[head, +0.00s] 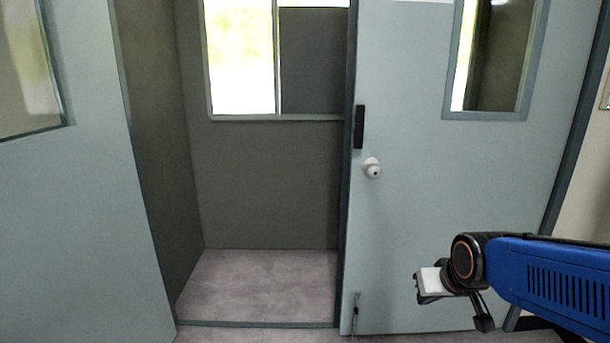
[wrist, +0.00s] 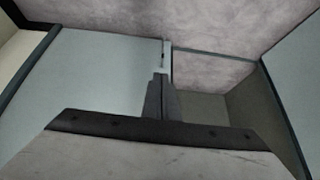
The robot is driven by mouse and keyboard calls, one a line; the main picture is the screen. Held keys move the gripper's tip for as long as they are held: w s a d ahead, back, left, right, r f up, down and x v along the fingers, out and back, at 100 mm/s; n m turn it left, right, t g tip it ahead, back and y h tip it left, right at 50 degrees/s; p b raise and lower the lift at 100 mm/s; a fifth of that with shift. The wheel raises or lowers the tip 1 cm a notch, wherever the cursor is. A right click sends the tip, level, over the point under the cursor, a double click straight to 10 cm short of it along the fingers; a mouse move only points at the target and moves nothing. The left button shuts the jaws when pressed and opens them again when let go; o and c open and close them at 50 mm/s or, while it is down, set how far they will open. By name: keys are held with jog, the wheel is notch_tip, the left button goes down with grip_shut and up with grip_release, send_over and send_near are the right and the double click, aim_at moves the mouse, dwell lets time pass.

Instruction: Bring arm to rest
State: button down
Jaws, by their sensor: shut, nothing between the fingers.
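My blue arm (head: 550,283) reaches in from the right edge of the head view, in front of the right door. No object is held.
A pale blue door (head: 420,220) with a white knob (head: 372,168) stands at the right. Another pale panel (head: 75,220) stands at the left. Between them is an open doorway to a small grey-walled space with a clear floor (head: 260,285).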

jog(key=s+d+r+g, duration=0.1)
jog(key=s+r, duration=0.1)
jog(key=s, duration=1.4)
jog(key=shift+g, duration=0.4)
